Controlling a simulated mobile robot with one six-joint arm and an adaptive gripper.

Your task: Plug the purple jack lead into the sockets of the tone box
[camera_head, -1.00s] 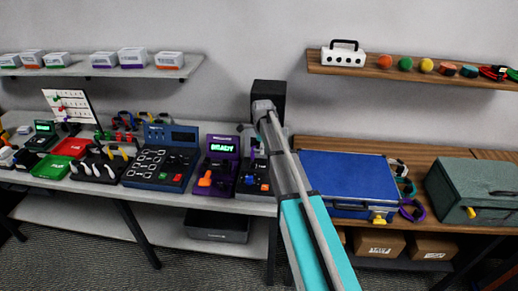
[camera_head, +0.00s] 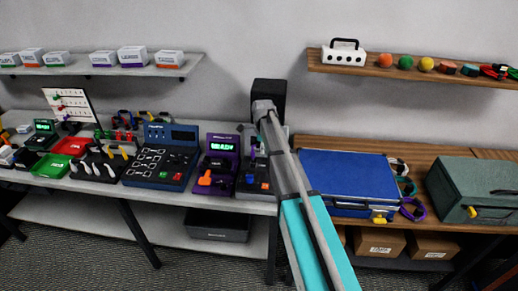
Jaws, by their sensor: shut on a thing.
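The purple unit with a small lit display, which I take to be the tone box (camera_head: 221,147), stands on the grey bench left of my arm. It has an orange part at its front. A smaller dark unit (camera_head: 250,187) stands just right of it, partly behind my arm. My gripper (camera_head: 252,136) is at the far end of my arm, above the dark unit, and mostly hidden by it. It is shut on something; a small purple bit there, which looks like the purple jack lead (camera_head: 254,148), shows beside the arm. Its plug tip and the sockets are too small to make out.
A blue mixer-like unit (camera_head: 159,155) stands left of the purple unit. A blue case (camera_head: 348,178) and a green case (camera_head: 478,190) stand on the wooden bench at right. Coiled leads (camera_head: 413,210), one purple, hang beside the blue case. Shelves run above both benches.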

